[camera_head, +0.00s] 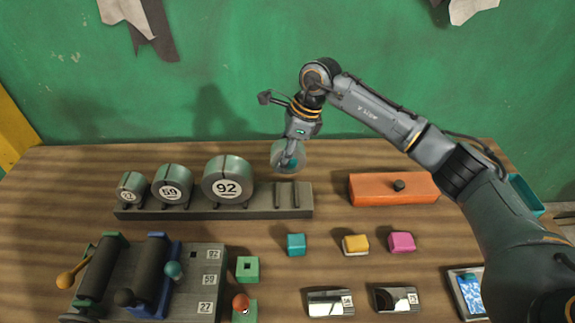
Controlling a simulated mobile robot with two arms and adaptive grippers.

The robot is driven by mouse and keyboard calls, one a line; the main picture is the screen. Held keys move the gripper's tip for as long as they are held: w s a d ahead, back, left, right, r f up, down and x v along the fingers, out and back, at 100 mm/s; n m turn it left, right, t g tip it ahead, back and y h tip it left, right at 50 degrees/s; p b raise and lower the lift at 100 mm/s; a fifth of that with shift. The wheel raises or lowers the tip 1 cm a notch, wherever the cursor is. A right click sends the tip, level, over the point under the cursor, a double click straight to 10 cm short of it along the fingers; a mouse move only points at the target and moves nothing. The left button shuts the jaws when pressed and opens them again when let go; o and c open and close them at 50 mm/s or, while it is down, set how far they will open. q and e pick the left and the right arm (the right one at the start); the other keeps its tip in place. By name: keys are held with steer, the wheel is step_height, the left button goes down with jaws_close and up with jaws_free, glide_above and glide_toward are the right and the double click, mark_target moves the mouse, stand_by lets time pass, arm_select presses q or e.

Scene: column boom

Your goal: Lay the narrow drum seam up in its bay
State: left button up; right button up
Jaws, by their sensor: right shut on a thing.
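My right gripper (291,152) is shut on a small, round grey-green drum (279,158) and holds it in the air near the back of the table. The fingers cover part of the drum; its seam and any number on it cannot be made out. A long grey rack (265,211) stands below and in front of it. Its right end has an empty slotted bay, under the held drum. Three drums stand in the rack to the left: a small one (131,180), a middle one (172,174) marked 59 and a large one (228,171) marked 92. Each has a dark seam line on top.
An orange block with a black knob (365,189) lies right of the rack. Teal (296,244), yellow (355,244) and pink (402,242) blocks sit in front. A grey board with dark rollers (207,255) fills the front left. Two metal holders (330,301) lie at the front.

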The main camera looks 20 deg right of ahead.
steer(key=shift+a+f, duration=0.15)
steer(key=shift+a, duration=0.05)
steer(key=shift+s+a+f+b, duration=0.1)
steer(key=shift+f+b, duration=0.35)
steer(key=shift+f, duration=0.15)
step_height(320, 180, down, 3)
steer(key=shift+r+b, duration=0.1)
steer(key=shift+b, duration=0.5)
steer(key=shift+f, duration=0.6)
arm_select(q)
steer(key=shift+s+a+f, duration=0.15)
steer(key=shift+a+f, duration=0.05)
steer(key=shift+f, duration=0.45)
steer(key=shift+s+a+f, duration=0.1)
steer(key=shift+a+f, duration=0.05)
steer(key=shift+f, duration=0.45)
arm_select(e)
steer(key=shift+f, duration=0.1)
arm_select(q)
steer(key=shift+f+b, duration=0.45)
steer(key=shift+b, duration=0.2)
steer(key=shift+f, duration=0.15)
arm_select(e)
steer(key=shift+f, duration=0.15)
arm_select(q)
steer(key=shift+f+b, duration=0.6)
steer(key=shift+b, duration=0.15)
arm_select(e)
steer(key=shift+f, duration=0.6)
